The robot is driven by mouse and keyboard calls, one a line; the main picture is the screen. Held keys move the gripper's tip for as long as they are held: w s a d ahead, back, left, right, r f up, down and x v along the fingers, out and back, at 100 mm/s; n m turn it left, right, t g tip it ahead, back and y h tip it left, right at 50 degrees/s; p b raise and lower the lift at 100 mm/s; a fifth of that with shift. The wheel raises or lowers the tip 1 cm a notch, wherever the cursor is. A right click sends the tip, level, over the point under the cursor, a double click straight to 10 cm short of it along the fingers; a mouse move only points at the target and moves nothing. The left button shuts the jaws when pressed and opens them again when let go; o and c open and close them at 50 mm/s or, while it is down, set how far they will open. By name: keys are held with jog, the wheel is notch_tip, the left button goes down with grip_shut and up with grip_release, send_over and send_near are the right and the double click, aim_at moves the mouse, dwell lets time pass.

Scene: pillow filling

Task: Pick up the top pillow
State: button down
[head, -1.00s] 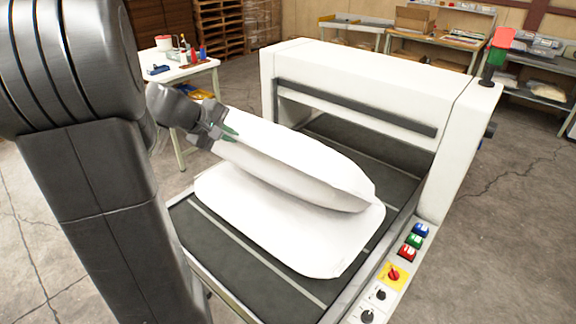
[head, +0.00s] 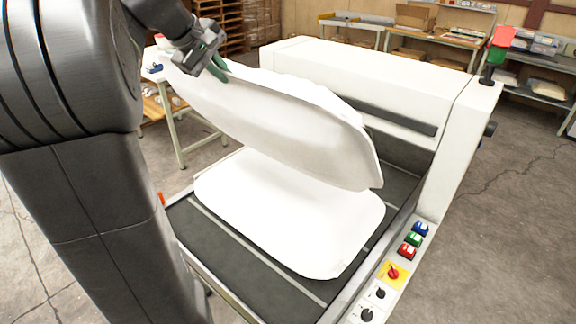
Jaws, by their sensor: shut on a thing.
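The top pillow (head: 280,120) is white and plump, and hangs tilted above the conveyor with its left end higher. My gripper (head: 220,70) is shut on its upper left edge. The pillow's lower right end is close above the lower pillow; I cannot tell whether they still touch there. The lower pillow (head: 290,220) is white and lies flat on the dark conveyor belt (head: 240,256). Its back part is hidden behind the raised pillow.
A white machine housing (head: 375,72) spans the belt behind the pillows. A control panel (head: 392,275) with buttons and knobs lines the belt's right side. A red and green signal light (head: 500,45) stands on the housing. Work tables stand farther back.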

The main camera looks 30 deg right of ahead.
jog(key=shift+y, duration=0.3)
notch_tip(320, 180, up, 5)
jog(key=shift+f, duration=0.2)
notch_tip(320, 180, up, 7)
jog(key=g+y, duration=0.1)
jog(key=y, duration=0.2)
jog(key=shift+y, duration=0.3)
